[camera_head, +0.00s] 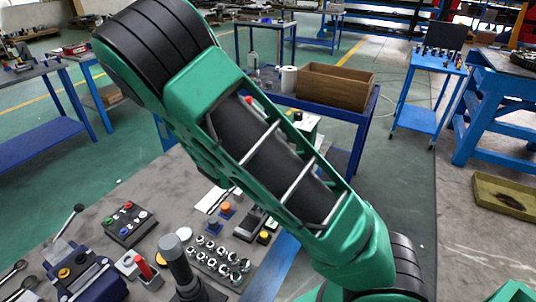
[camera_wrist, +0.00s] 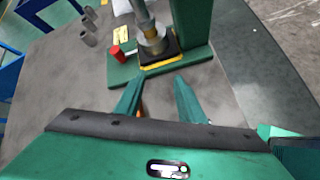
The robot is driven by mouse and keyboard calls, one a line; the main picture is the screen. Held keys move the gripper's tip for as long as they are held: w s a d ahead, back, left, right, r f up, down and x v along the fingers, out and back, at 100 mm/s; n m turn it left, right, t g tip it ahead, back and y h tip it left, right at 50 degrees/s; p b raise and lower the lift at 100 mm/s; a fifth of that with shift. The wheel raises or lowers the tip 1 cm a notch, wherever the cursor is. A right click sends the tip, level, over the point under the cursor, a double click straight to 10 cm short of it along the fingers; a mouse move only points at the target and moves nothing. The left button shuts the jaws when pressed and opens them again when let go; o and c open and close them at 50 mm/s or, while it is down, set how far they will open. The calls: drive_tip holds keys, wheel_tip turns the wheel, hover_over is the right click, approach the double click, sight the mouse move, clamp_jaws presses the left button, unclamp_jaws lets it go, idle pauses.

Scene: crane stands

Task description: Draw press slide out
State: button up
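A green press (camera_wrist: 194,28) stands at the top of the wrist view, with a silver ram (camera_wrist: 153,41) over its bed. Under the ram is a black slide plate (camera_wrist: 174,52) with a yellow front edge. A red knob (camera_wrist: 120,35) shows to the left of the ram. My gripper (camera_wrist: 158,79) points at the front of the press; its two green fingers are apart with nothing seen between the tips. The tips lie just short of the yellow edge in the picture; whether they touch it I cannot tell. In the head view my arm hides most of the press.
A grey table (camera_head: 110,185) carries a button box (camera_head: 130,222), several silver fittings, a dark upright cylinder and a lever device (camera_head: 75,270). Behind it, a blue bench holds a wooden box (camera_head: 335,88) and a white roll (camera_head: 288,80). Bare tabletop lies left of the fingers in the wrist view.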

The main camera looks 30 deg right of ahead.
drive_tip(key=w+n+t, duration=0.1)
drive_tip(key=n, duration=0.1)
drive_tip(key=w+a+r+n+t+h, duration=0.1)
drive_tip(key=w+n, duration=0.1)
drive_tip(key=w+r+n+t, duration=0.1)
drive_tip(key=n, duration=0.1)
drive_tip(key=shift+w+a+r+h, duration=0.1)
drive_tip(key=shift+w+a+h, duration=0.2)
drive_tip(key=shift+w+a+r+n+t, duration=0.25)
drive_tip(key=shift+w+n+t, duration=0.2)
drive_tip(key=shift+n, duration=0.35)
drive_tip(key=x, duration=1)
drive_tip(key=shift+w+d+f, duration=0.1)
drive_tip(key=shift+w+d, duration=0.1)
drive_tip(key=shift+d, duration=0.05)
drive_tip(key=shift+c, duration=0.4)
